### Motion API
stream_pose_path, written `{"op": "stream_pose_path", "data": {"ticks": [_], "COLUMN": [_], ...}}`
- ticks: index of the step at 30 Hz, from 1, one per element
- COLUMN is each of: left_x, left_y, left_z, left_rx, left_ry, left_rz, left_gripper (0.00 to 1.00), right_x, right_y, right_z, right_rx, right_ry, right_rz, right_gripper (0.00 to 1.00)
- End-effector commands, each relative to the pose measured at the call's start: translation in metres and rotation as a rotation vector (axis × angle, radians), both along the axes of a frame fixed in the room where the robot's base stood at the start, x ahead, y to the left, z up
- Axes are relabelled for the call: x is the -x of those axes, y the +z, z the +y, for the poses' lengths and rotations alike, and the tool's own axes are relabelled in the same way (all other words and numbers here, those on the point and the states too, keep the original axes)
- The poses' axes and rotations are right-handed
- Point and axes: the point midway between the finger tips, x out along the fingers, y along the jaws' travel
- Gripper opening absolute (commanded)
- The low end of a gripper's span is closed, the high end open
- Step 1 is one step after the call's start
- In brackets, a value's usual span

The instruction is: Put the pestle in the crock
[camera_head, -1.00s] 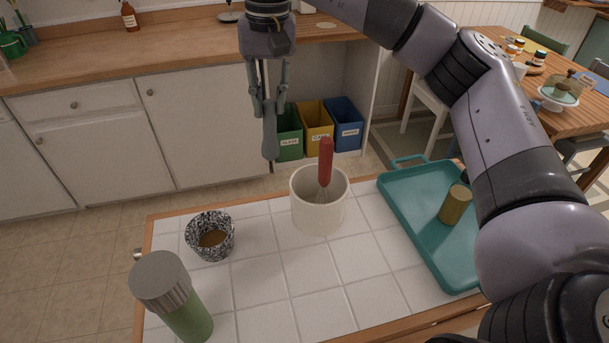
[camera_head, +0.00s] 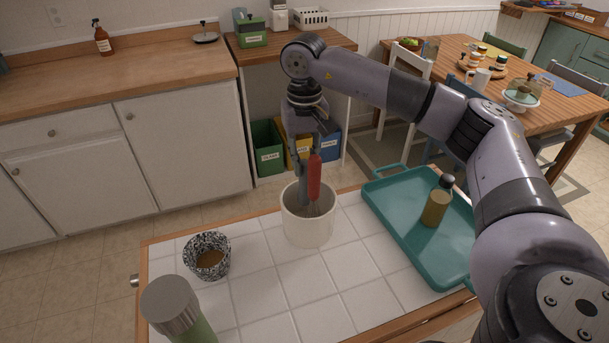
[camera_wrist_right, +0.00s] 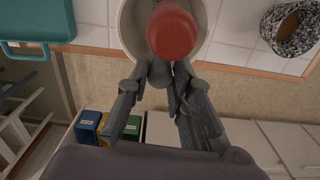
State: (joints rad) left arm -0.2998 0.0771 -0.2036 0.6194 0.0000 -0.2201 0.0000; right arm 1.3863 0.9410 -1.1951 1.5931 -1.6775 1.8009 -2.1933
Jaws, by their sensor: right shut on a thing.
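The cream crock (camera_head: 308,228) stands on the white tiled top, with a red-handled whisk (camera_head: 314,178) upright in it. My right gripper (camera_head: 306,158) is above the crock, shut on the grey pestle (camera_head: 303,186). The pestle points down, and its lower end is inside the crock mouth, beside the whisk. The crock wall hides its tip, so I cannot tell whether it touches the bottom. In the right wrist view the pestle's grey end (camera_wrist_right: 160,73) shows between the fingers, and the red handle covers part of the crock (camera_wrist_right: 130,28). My left gripper is not in view.
A speckled cup (camera_head: 208,256) and a green bottle with a grey cap (camera_head: 172,308) stand to the left. A teal tray (camera_head: 405,232) with an amber bottle (camera_head: 437,204) lies to the right. Tiles in front of the crock are clear.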

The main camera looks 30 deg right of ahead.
Motion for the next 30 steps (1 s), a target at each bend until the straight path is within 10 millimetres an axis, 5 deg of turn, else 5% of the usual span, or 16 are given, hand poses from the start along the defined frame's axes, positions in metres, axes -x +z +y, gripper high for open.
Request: {"op": "stream_pose_path", "data": {"ticks": [13,26,27,30], "left_x": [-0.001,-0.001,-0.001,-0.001], "left_y": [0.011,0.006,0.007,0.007], "left_z": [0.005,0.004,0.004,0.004], "left_rx": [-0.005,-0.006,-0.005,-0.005], "left_ry": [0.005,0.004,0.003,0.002], "left_rz": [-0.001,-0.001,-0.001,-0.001], "left_gripper": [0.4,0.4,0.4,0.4], "right_x": [0.0,-0.001,-0.001,0.0], "right_y": [-0.051,-0.06,-0.059,-0.058], "right_z": [0.0,0.0,0.0,0.0], "right_rx": [0.001,-0.001,-0.001,0.0], "right_ry": [0.0,0.0,0.0,0.0], "right_rz": [0.0,-0.001,-0.001,-0.001], "right_gripper": [0.0,0.0,0.23,0.29]}}
